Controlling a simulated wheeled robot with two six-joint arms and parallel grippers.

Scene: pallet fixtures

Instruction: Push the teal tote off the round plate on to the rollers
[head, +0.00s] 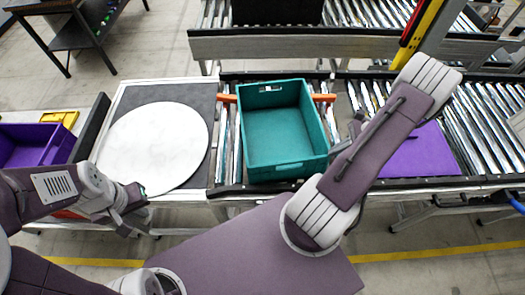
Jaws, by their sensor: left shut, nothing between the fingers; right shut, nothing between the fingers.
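The teal tote (285,132) is an open, empty box. It stands upright on the rollers (226,150), right of the white round plate (153,148) and clear of it. A strip of bare rollers shows between the tote and the plate's dark base. The round plate is empty. My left gripper (134,207) is shut and empty at the plate's front edge, apart from the tote. My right gripper (355,124) is shut, just right of the tote and partly hidden by my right forearm; I cannot tell whether it touches the tote.
An orange bar (325,98) shows on both sides of the tote. A flat purple surface (418,152) lies on the rollers at right. A purple tote (35,146) stands at far left. A second conveyor (290,45) runs behind. A yellow and red post (415,35) stands at back right.

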